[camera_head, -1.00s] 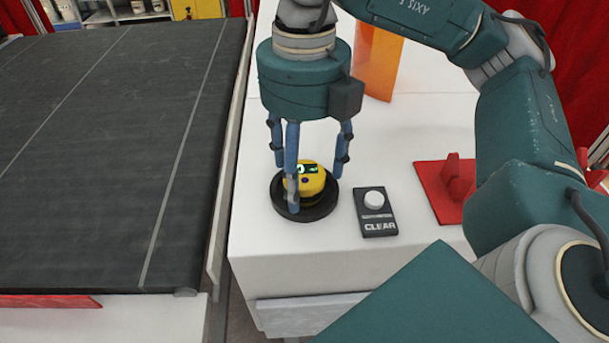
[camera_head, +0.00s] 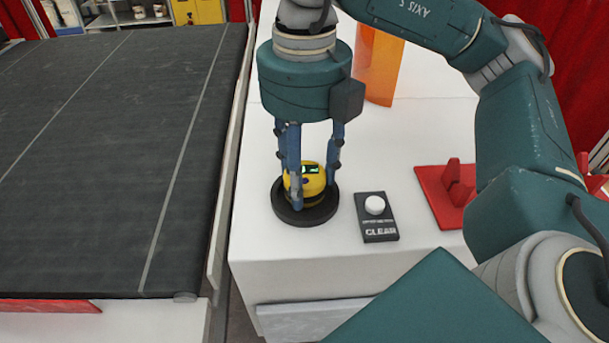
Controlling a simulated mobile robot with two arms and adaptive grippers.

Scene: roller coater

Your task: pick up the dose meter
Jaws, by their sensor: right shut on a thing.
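The dose meter (camera_head: 313,183) is a round yellow device with a small lit green display on top. It sits upright on a round black base (camera_head: 320,215) near the front of the white table. My right gripper (camera_head: 308,180) points straight down over it, its blue fingers shut around the meter's sides. The fingers hide part of the meter's left side and display. My left gripper is not in view.
A black box with a white button and the label CLEAR (camera_head: 377,217) stands just right of the base. A red bracket (camera_head: 447,192) lies farther right, and an orange translucent panel (camera_head: 379,65) stands behind. A dark conveyor belt (camera_head: 110,150) runs along the left.

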